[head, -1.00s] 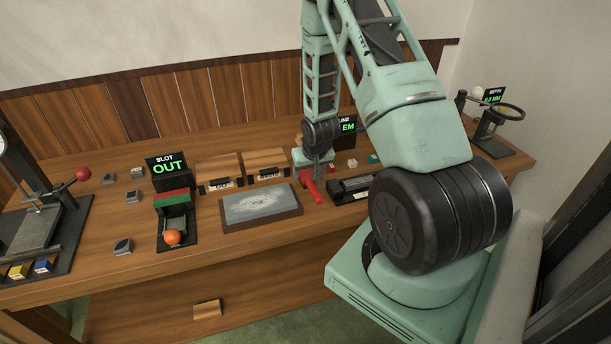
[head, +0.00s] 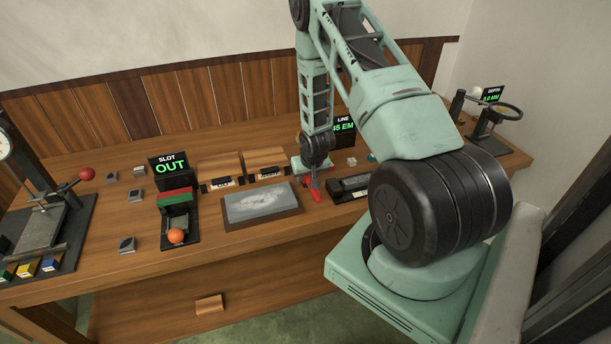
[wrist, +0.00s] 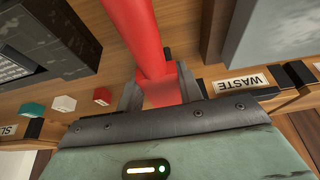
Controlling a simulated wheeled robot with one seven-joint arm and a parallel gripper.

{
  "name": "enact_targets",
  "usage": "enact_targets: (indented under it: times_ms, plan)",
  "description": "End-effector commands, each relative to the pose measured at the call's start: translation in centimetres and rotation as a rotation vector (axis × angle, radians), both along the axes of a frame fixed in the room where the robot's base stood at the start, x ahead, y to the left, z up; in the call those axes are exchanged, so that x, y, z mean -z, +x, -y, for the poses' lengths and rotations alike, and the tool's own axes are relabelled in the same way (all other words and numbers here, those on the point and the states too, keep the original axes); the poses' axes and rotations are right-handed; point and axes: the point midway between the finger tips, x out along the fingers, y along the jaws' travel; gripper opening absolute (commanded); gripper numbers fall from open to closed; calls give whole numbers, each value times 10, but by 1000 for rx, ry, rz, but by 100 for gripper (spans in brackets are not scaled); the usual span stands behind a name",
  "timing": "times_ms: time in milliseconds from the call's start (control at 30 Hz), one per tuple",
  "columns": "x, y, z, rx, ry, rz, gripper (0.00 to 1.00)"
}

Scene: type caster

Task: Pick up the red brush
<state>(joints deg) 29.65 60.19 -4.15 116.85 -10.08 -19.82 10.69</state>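The red brush (head: 315,194) is at the middle right of the bench in the head view, between a grey slab and a black tray. My gripper (head: 312,179) is right over it, pointing down. In the wrist view the brush (wrist: 140,35) runs from the top edge down between the two fingers of my gripper (wrist: 160,92). The fingers lie close against both sides of its red body, and no clear gap shows. The brush's lower end is hidden. I cannot tell whether it is clear of the bench.
The grey slab (head: 262,204) lies left of the brush and the black tray (head: 349,188) right. Behind are a WASTE-labelled wooden box (head: 265,163) and the LINE display (head: 344,127). The SLOT display (head: 169,165) and an orange ball (head: 176,236) are farther left.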

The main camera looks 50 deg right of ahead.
Motion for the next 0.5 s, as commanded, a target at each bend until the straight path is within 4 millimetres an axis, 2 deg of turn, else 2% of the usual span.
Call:
enact_targets:
  times_ms: [333,500]
  plan:
    - [-3,0,0,0,-1,1,6]
    - [-15,1,0,0,-1,3,6]
